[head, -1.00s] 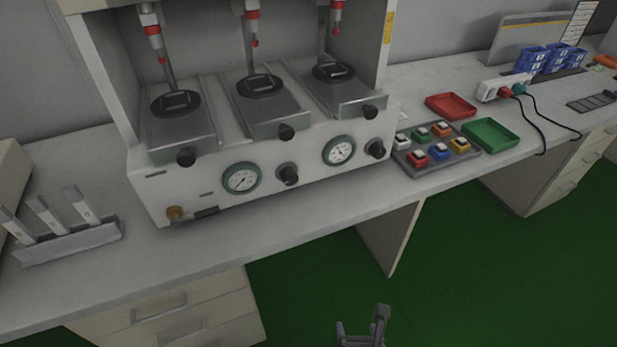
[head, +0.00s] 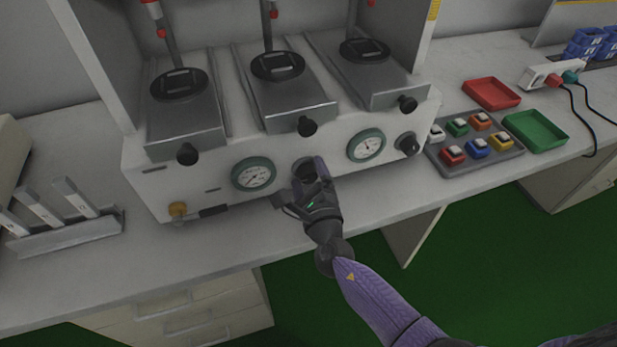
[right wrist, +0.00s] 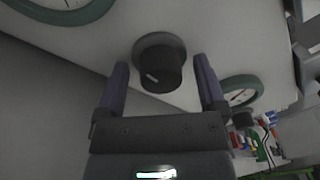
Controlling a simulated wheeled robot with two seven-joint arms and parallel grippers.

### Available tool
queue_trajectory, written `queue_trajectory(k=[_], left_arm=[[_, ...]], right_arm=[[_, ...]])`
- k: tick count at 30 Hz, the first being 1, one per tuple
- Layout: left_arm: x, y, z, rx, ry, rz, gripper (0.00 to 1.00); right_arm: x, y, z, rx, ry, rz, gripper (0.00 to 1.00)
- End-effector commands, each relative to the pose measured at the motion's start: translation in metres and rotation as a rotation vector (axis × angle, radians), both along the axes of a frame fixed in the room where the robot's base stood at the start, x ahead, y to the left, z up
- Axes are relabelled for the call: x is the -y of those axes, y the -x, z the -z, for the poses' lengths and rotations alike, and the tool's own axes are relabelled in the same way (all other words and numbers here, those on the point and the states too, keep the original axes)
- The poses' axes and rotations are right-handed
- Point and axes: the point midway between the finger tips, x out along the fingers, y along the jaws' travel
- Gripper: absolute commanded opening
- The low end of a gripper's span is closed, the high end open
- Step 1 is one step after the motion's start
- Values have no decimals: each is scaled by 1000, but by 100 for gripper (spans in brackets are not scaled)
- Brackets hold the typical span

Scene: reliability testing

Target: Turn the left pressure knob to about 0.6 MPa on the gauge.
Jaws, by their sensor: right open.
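The left pressure knob (right wrist: 160,65) is dark and round with a pale index mark, and sits on the white machine's front panel. In the head view it is mostly hidden behind my right gripper (head: 308,178). In the right wrist view the open fingers of that gripper (right wrist: 161,80) stand on either side of the knob, with gaps showing; contact cannot be made out. The left gauge (head: 254,174), green-rimmed with a white dial, is left of the knob. Its needle points toward the lower left; the exact value is too small to read. My left gripper is not in view.
The right gauge (head: 366,146) and right knob (head: 407,144) are close by on the same panel. Black handles (head: 307,126) jut out above. A button box (head: 478,148), a red tray (head: 491,94) and a green tray (head: 535,131) stand to the right.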

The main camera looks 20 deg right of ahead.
Motion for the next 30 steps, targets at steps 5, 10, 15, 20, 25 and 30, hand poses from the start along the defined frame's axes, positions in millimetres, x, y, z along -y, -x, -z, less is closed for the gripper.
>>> queue_trajectory(k=[5,10,15,20,25,30], left_arm=[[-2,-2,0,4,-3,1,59],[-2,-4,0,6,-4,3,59],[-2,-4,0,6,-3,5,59],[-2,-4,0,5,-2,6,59],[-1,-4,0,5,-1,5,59],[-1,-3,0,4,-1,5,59]], right_arm=[[0,0,0,-1,-1,-1,90],[0,0,0,-1,-1,-1,60],[0,0,0,-1,-1,-1,24],[0,0,0,-1,-1,0,0],[0,0,0,-1,-13,0,0],[0,0,0,-4,-74,0,0]])
